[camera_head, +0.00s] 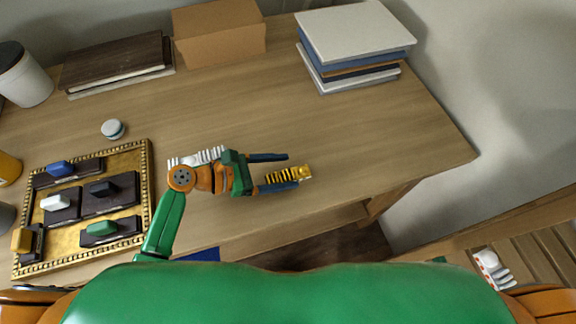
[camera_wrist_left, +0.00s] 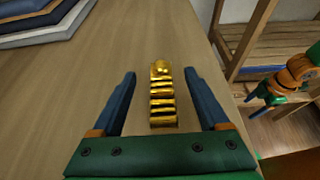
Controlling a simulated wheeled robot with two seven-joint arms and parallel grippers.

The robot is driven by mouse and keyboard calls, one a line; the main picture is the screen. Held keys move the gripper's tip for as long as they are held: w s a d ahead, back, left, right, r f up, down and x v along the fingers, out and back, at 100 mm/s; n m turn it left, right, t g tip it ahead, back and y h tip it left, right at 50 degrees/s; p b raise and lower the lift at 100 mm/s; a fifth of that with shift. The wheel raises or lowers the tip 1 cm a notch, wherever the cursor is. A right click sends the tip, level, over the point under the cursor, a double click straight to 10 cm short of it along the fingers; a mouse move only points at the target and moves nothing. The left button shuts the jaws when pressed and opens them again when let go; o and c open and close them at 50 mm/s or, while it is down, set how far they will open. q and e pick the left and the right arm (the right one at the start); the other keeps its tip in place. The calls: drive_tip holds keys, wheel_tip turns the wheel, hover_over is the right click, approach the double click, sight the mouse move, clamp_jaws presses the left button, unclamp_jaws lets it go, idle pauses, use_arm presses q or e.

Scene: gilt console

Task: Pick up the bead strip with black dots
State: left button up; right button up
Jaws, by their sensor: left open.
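A gold-yellow bead strip (camera_head: 284,175) with dark bands across it lies on the wooden table (camera_head: 360,160) near its front edge. My left gripper (camera_head: 291,170) is open around it, one blue finger on each side. In the left wrist view the strip (camera_wrist_left: 162,98) lies lengthwise between the fingers of the left gripper (camera_wrist_left: 160,74), with a gap on both sides. Its near end is close to the green palm. I cannot make out separate black dots. My right gripper (camera_wrist_left: 262,96) shows at the right of the wrist view, away from the table; its jaws are unclear.
A gilt-framed tray (camera_head: 146,190) with several coloured blocks on dark bases stands at the left. A round grey-white piece (camera_head: 113,129), a dark book stack (camera_head: 115,65), a cardboard box (camera_head: 220,35) and another book stack (camera_head: 355,35) stand behind. The table's right side is clear.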

sight(297, 170)
use_arm(q)
drive_tip(key=x, duration=0.4)
drive_tip(key=shift+d+f, duration=0.1)
drive_tip(key=shift+f, duration=0.05)
clamp_jaws()
